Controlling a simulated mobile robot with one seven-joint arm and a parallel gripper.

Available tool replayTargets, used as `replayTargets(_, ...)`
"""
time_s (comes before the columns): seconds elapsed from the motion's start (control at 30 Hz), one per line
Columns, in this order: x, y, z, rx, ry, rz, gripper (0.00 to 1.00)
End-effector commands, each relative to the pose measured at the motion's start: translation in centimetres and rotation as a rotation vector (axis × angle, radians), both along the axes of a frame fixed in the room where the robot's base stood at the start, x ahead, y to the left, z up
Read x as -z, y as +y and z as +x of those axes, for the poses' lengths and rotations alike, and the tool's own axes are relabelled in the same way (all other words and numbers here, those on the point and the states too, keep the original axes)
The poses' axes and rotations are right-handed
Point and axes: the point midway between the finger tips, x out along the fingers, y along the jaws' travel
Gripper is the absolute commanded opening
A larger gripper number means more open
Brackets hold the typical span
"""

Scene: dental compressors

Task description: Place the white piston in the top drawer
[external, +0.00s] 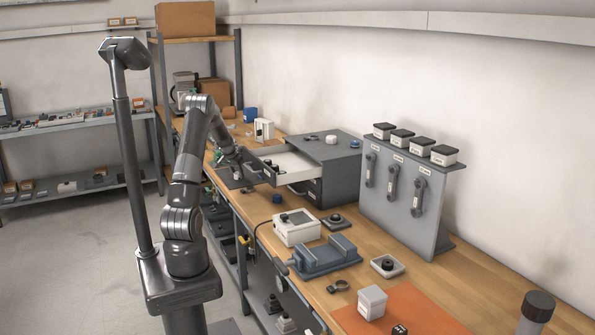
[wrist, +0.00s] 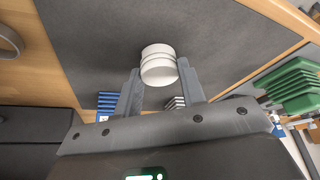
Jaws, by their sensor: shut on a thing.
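My gripper (wrist: 159,75) is shut on the white piston (wrist: 159,66), a short ribbed white cylinder held between the two fingertips in the wrist view. The lower drawer appears shut.
A grey mat (wrist: 110,40) lies below the piston. A green stack (wrist: 290,88) stands to the right in the wrist view. A white round piece (external: 331,139) and a blue one (external: 355,144) sit on the cabinet. A white device (external: 297,228) stands in front of it.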

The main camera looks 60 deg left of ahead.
Motion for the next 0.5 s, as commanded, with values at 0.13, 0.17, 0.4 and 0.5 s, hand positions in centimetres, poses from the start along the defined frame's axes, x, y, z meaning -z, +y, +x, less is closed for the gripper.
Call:
replayTargets(0.13, -0.1, 0.0, 0.0, 0.000, -0.001, 0.001, 0.10)
replayTargets(0.17, -0.3, 0.0, 0.0, 0.000, 0.000, 0.001, 0.10)
replayTargets(0.4, -4.1, 0.1, 0.1, 0.000, -0.003, 0.005, 0.10)
replayTargets(0.5, -6.2, 0.1, 0.1, 0.001, -0.003, 0.005, 0.10)
